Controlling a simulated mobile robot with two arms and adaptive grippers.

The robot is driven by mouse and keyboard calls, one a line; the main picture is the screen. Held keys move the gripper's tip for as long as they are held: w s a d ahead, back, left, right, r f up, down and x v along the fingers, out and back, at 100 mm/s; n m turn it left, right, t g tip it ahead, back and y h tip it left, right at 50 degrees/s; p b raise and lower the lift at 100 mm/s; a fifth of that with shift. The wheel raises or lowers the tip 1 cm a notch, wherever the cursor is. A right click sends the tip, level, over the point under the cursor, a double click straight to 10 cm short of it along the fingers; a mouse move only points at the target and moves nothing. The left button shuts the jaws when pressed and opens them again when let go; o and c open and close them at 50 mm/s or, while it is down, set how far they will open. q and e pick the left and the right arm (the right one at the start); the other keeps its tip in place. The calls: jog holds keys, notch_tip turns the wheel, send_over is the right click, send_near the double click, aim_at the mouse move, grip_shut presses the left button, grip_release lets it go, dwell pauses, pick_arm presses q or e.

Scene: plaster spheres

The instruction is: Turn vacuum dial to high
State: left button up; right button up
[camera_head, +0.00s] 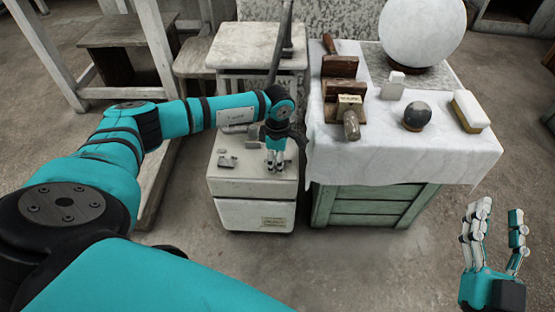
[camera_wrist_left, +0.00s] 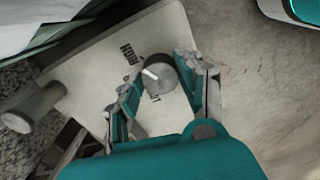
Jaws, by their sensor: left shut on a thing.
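The vacuum (camera_head: 255,214) is a pale, box-shaped unit on the floor at the middle. My left gripper (camera_head: 275,160) reaches down onto its top from the left. In the left wrist view, the grey round dial (camera_wrist_left: 163,68) sits on the pale panel (camera_wrist_left: 95,70), between the fingers of my left gripper (camera_wrist_left: 157,77), which is shut on it. The dial's white pointer mark faces left, between a label reading HIGH above and a partly hidden one that looks like LOW below. In the head view the gripper hides the dial. My right gripper (camera_head: 495,235) is open and empty at the right.
A cloth-covered green crate (camera_head: 375,205) stands right of the vacuum, holding a large plaster sphere (camera_head: 422,30), a dark ball (camera_head: 417,115), a brush (camera_head: 468,112) and wooden pieces. A pale stool (camera_head: 258,50) stands behind the vacuum. The floor in front is clear.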

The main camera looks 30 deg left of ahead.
pick_arm(q)
jog(key=o, duration=1.2)
jog(key=shift+c, duration=0.2)
notch_tip(320, 180, up, 12)
